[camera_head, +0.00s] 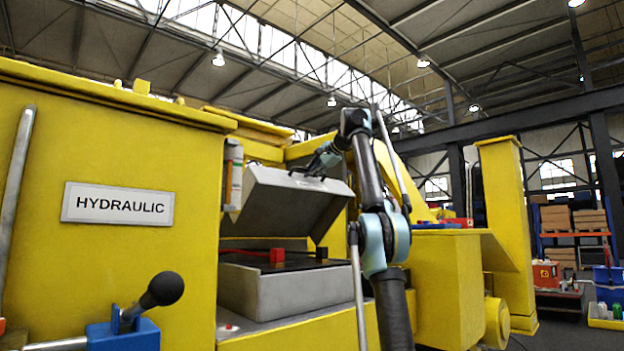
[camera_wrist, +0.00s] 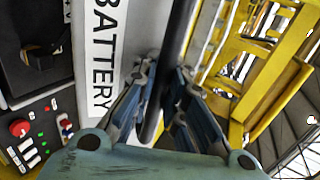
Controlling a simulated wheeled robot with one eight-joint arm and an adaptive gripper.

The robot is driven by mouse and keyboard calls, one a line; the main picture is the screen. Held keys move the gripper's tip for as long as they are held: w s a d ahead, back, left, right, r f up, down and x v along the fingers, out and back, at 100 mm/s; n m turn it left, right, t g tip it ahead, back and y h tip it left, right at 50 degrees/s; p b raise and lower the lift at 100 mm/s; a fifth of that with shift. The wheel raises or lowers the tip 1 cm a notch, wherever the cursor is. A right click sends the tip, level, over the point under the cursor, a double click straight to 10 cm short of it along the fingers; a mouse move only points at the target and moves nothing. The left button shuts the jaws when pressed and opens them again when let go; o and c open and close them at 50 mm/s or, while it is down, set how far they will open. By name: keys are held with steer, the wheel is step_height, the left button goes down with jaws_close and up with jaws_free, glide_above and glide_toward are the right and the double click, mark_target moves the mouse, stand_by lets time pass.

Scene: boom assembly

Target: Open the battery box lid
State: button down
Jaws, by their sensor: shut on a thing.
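The battery box lid (camera_head: 285,205) is a grey panel, tilted up and open above the grey battery box (camera_head: 290,292). Inside the box I see a dark battery top with a red terminal cap (camera_head: 277,255) and a black one. My gripper (camera_head: 318,168) is at the lid's upper edge. In the wrist view, my gripper's blue fingers (camera_wrist: 162,88) are closed around a dark handle bar (camera_wrist: 178,35), beside the white BATTERY label (camera_wrist: 105,50). Part of the handle is hidden by the fingers.
A yellow cabinet with a HYDRAULIC label (camera_head: 117,204) and a black-knobbed lever (camera_head: 160,290) stands at left. In the wrist view, a control panel with a red button (camera_wrist: 20,128) is at lower left.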

steer(key=c, duration=1.6)
jaws_free()
steer(key=shift+d, duration=0.1)
steer(key=shift+v, duration=1.6)
steer(key=s+d, duration=0.7)
steer(key=s, duration=0.2)
steer(key=shift+d, duration=0.3)
steer(key=shift+f, duration=0.1)
